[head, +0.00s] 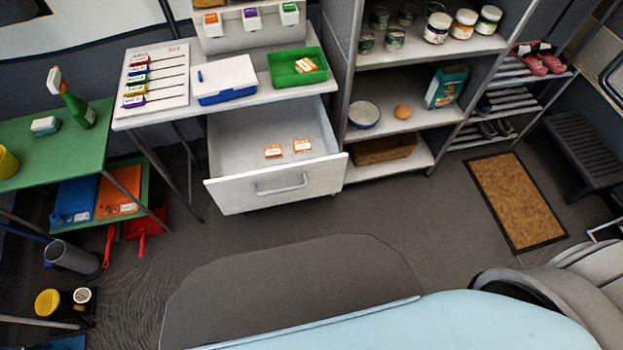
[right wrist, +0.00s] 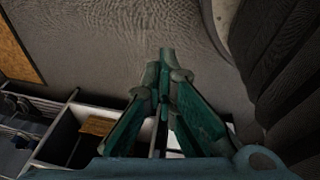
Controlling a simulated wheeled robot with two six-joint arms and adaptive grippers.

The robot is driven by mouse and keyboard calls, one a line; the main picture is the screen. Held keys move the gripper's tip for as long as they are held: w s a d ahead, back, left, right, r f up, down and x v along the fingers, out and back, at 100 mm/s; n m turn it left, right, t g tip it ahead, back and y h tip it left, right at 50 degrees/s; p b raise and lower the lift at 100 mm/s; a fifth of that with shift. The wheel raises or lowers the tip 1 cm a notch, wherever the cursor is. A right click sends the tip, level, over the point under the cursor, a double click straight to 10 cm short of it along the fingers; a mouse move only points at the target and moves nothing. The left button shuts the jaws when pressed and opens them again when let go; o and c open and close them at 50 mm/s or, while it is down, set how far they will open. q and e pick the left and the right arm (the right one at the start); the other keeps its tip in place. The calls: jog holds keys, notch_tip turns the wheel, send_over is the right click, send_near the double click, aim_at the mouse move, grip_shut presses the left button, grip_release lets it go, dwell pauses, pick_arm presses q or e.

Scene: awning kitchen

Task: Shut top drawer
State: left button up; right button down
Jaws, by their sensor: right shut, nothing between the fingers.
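The top drawer (head: 277,186) is a white drawer under the white desk, pulled well out in the head view. Its front has a grey bar handle (head: 281,185). Two small orange-and-white packets (head: 273,151) lie inside it. My right gripper (right wrist: 165,55) shows in the right wrist view, its green fingers together at the tips with nothing held. It is over the floor, apart from the drawer. My left gripper is in neither view.
The desk (head: 160,118) holds a blue-and-white box (head: 224,80) and a green tray (head: 297,67). A shelf unit (head: 400,123) stands right of the drawer. A green table (head: 50,145) stands at left. The floor (head: 240,232) before the drawer is clear. A brown mat (head: 517,200) lies at right.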

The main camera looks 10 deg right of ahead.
jog(key=w+d+r+n+t+y+b, duration=0.1)
jog(key=w+d+r+n+t+b, duration=0.2)
jog(key=w, duration=0.7)
jog(key=w+d+r+n+t+b, duration=0.1)
jog(key=w+d+n+t+b, duration=0.3)
jog(key=w, duration=0.6)
jog(key=w+a+r+n+t+y+b, duration=0.4)
jog(key=w+r+n, duration=0.3)
jog(key=a+r+n+g+y+b, duration=0.1)
jog(key=a+r+n+y+b, duration=0.2)
jog(key=a+r+n+y, duration=0.7)
jog(key=shift+n+h, duration=0.4)
jog(key=shift+n, duration=0.5)
jog(key=w+a, duration=0.1)
jog(key=w, duration=0.2)
jog(key=w+a, duration=0.1)
jog(key=w, duration=0.2)
jog(key=w+a+b, duration=0.1)
jog(key=w+a, duration=0.1)
jog(key=w, duration=0.2)
jog(key=shift+w+f, duration=0.1)
jog(key=shift+f, duration=0.15)
jog(key=shift+w, duration=0.15)
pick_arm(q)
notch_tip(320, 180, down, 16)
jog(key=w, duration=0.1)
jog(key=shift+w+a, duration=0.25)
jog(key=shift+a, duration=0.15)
